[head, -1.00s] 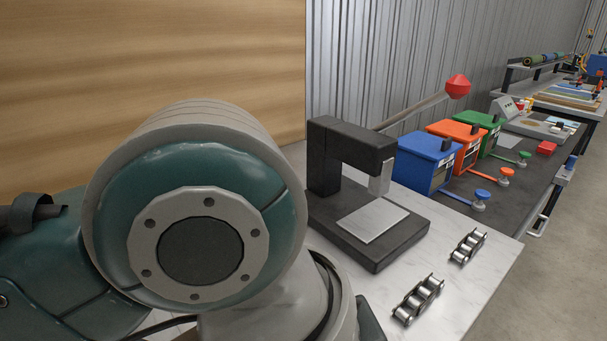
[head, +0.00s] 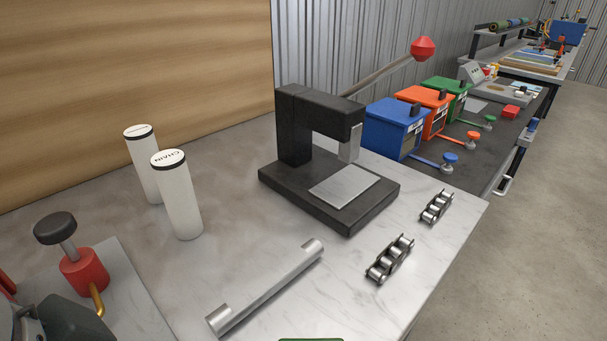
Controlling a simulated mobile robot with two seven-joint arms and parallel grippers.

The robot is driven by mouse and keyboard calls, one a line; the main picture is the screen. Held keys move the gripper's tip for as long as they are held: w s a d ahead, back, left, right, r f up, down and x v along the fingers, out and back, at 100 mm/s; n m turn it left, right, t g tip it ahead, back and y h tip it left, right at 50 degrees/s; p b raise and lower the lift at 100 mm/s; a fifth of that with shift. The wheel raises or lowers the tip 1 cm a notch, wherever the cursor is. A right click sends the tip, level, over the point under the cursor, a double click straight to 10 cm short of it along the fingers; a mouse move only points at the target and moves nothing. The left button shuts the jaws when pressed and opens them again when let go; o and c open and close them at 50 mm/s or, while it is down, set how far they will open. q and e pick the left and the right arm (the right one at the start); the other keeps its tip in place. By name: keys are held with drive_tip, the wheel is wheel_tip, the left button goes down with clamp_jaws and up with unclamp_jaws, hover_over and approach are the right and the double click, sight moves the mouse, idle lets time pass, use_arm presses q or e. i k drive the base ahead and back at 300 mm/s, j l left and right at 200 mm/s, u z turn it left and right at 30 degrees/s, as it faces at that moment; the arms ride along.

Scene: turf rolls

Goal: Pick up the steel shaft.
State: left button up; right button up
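A black press (head: 300,195) with a red-knobbed lever stands behind the shaft. Two chain pieces (head: 390,259) (head: 436,207) lie to its right. Two white cylinders (head: 178,196) (head: 143,165) stand behind left. A red device (head: 84,271) is at far left.

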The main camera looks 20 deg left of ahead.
sight(238, 306)
drive_tip(key=i+l+u, duration=0.45)
drive_tip(key=l, duration=0.15)
drive_tip(key=l+u, duration=0.25)
drive_tip(key=i+l, duration=0.05)
